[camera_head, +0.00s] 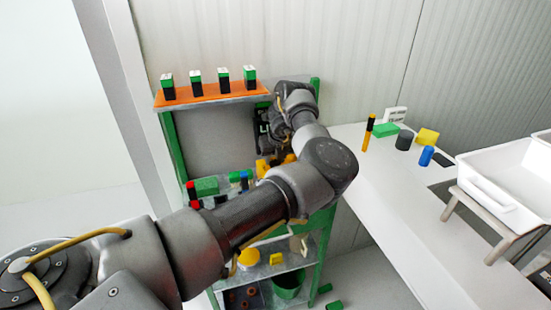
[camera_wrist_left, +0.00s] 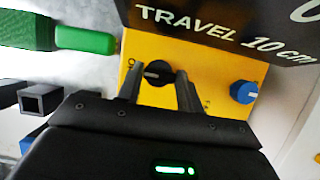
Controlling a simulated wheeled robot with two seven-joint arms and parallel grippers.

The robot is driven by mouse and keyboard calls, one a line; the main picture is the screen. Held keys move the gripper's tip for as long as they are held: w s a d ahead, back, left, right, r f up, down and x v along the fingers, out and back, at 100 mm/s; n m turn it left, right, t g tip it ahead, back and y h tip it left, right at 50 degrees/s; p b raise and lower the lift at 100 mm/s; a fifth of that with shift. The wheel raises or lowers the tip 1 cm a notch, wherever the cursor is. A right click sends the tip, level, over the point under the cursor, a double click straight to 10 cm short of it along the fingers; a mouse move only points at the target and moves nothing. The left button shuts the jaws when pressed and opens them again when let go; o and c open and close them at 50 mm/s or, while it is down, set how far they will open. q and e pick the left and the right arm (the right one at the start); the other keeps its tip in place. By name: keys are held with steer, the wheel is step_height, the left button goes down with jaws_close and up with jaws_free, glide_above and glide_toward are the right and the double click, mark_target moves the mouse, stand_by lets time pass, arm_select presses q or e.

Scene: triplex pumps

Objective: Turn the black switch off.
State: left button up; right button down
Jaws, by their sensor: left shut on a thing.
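The black switch (camera_wrist_left: 155,73) is a round knob with a pale mark, on a yellow panel (camera_wrist_left: 212,65) in the left wrist view. Lettering beside it is partly hidden by the fingers. My left gripper (camera_wrist_left: 160,72) has one finger on each side of the knob and is shut on it. In the head view my left arm reaches to the green rack, where the yellow panel (camera_head: 263,167) shows only in part and the switch is hidden. My right gripper is in neither view.
A blue knob (camera_wrist_left: 244,92) sits right of the switch on the panel. A black sign (camera_wrist_left: 225,28) reading "TRAVEL 10cm" is above. A green object (camera_wrist_left: 85,40) lies left. In the head view, a white counter (camera_head: 400,215) with small objects stands right of my arm.

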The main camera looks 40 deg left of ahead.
arm_select(q)
steer(key=o, duration=1)
